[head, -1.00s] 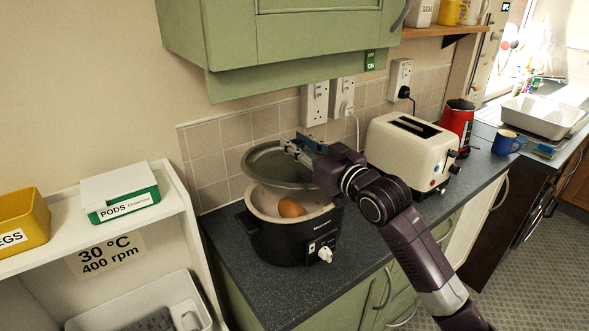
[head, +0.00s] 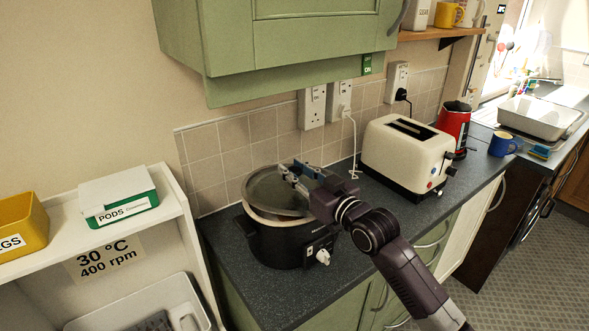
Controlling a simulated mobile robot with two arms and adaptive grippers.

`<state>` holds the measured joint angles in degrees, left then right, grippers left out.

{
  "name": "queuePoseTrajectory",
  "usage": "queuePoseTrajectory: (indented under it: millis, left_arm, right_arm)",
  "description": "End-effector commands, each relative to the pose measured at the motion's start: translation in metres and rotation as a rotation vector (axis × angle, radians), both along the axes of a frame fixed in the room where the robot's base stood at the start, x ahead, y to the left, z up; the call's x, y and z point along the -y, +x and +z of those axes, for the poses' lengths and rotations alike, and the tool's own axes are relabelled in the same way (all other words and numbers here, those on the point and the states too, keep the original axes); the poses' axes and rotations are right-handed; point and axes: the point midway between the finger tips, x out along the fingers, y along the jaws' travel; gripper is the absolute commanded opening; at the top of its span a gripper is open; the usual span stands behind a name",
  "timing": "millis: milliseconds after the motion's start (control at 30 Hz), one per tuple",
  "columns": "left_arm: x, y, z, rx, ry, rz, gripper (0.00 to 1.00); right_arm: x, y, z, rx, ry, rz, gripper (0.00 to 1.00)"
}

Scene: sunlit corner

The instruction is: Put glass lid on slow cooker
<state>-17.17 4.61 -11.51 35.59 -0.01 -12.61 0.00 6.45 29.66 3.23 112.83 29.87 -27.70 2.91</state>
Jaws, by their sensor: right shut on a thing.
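The black slow cooker (head: 272,244) stands on the dark worktop, its control knob facing front right. The round glass lid (head: 262,187) is over the cooker's mouth, covering most of it. It looks slightly tilted, and a strip of the pale inner rim shows at the front. I cannot tell whether it rests fully on the rim. My right gripper (head: 296,175) is shut on the lid near its upper right part; the fingers hide the place where they grip. My left gripper is not in view.
A cream toaster (head: 405,152) stands right of the cooker, close to my right arm. A red kettle (head: 454,127) and blue mug (head: 502,144) are farther right. A white shelf (head: 130,240) with a pods box (head: 118,200) is at left. A green cupboard (head: 290,45) hangs above.

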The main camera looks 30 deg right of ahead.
Motion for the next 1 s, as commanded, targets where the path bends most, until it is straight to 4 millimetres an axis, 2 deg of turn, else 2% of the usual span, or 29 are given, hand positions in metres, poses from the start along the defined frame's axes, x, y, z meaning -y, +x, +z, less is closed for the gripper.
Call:
queuePoseTrajectory:
  millis: [267,300,433,733,867,1000]
  left_arm:
    - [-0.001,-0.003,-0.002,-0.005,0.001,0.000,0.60]
    - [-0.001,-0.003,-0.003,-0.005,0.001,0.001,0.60]
    - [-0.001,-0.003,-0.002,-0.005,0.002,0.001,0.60]
    - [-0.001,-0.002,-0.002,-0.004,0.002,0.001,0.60]
    - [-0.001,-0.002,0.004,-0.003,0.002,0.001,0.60]
    - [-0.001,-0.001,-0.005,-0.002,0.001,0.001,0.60]
  right_arm:
    - [0.000,0.000,-0.004,0.005,0.000,0.000,0.00]
    - [0.000,0.000,-0.006,0.000,0.000,0.000,0.27]
    - [0.000,0.000,-0.006,0.000,0.000,0.000,0.42]
    - [0.000,0.000,-0.004,0.001,0.000,0.000,0.43]
    - [0.000,0.000,0.008,0.003,-0.001,0.000,0.43]
    - [0.003,-0.019,0.003,-0.002,-0.002,-0.001,0.43]
